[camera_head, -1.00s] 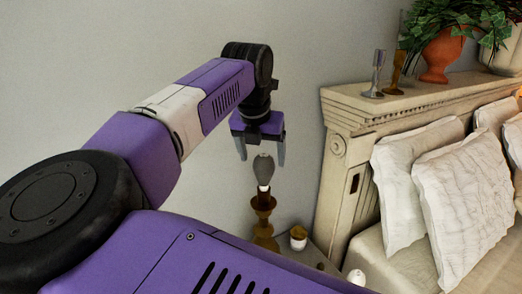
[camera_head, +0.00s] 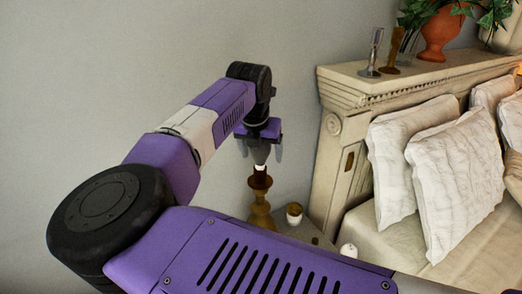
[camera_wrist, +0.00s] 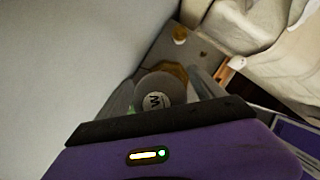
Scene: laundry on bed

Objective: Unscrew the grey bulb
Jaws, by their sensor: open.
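The grey bulb (camera_head: 260,155) sits upright on top of a brown and gold lamp stand (camera_head: 261,216) in the head view. In the wrist view, the bulb's rounded top (camera_wrist: 157,100) faces the camera and bears a dark letter mark. My gripper (camera_head: 260,150) is open and has come down over the bulb from above. In the wrist view its two fingers stand on either side of the bulb, left and right. I cannot tell whether either finger touches the glass. The bulb's upper part is mostly hidden by my gripper in the head view.
The lamp stands on a nightstand (camera_head: 305,228) beside a small brown-topped cup (camera_head: 294,213) and a white round item (camera_head: 348,250). The carved headboard (camera_head: 345,100) and pillows (camera_head: 455,175) lie to the right. The bare wall (camera_head: 100,70) is behind and left.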

